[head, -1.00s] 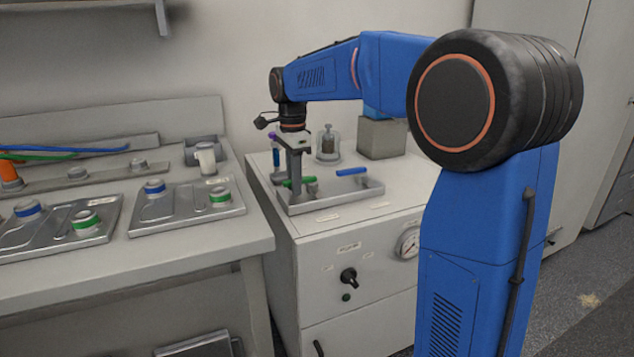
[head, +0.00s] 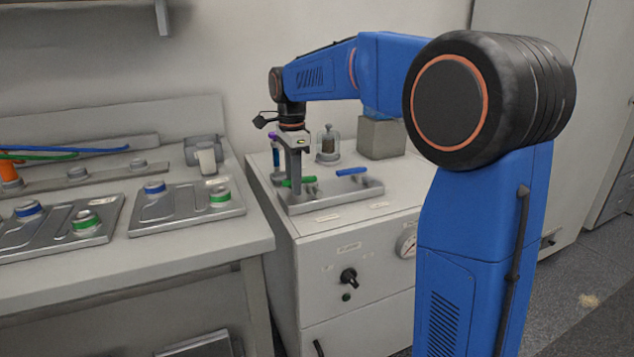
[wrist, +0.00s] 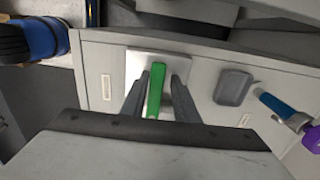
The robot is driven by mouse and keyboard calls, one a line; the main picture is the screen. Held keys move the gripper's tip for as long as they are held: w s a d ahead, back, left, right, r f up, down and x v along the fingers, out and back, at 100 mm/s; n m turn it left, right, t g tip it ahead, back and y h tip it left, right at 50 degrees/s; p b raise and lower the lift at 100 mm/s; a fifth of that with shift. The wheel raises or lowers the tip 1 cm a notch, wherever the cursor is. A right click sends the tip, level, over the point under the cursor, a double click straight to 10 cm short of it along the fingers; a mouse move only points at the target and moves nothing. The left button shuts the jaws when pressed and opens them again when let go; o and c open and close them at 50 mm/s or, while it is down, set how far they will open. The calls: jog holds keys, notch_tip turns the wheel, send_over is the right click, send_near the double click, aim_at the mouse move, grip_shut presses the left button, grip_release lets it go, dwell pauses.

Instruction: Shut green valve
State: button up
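The green valve handle (head: 308,179) is a short bar on the grey tray panel (head: 345,199) on top of the white cabinet. My gripper (head: 293,182) points down over it, with its fingers at the handle's level. In the wrist view the green handle (wrist: 156,88) lies lengthwise between the two fingers of my gripper (wrist: 158,95). The fingers are apart, with a visible gap on the right side of the handle; whether the left finger touches it I cannot tell. The valve body under the handle is mostly hidden.
A blue valve handle (head: 352,171) sits to the right on the same panel. A grey block (head: 381,137) is at the back right. The workbench (head: 200,246) adjoins on the left.

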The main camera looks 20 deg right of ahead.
jog(key=shift+r, duration=0.15)
jog(key=shift+w+r, duration=0.2)
jog(key=shift+r, duration=3.65)
jog(key=shift+s, duration=0.2)
jog(key=s+d+f+n+t, duration=0.1)
jog(key=s+d+f+n, duration=0.1)
jog(key=s+f+n, duration=0.4)
jog(key=s+d+f+n+t, duration=0.1)
jog(key=s+f+n, duration=0.4)
jog(key=s, duration=1.2)
jog(key=s+d+f+n+t, duration=0.2)
jog(key=s+f+n, duration=0.4)
jog(key=s, duration=0.6)
notch_tip(320, 180, down, 2)
jog(key=shift+s+d+n+t, duration=0.25)
jog(key=shift+d+n+t, duration=0.05)
jog(key=shift+t, duration=0.1)
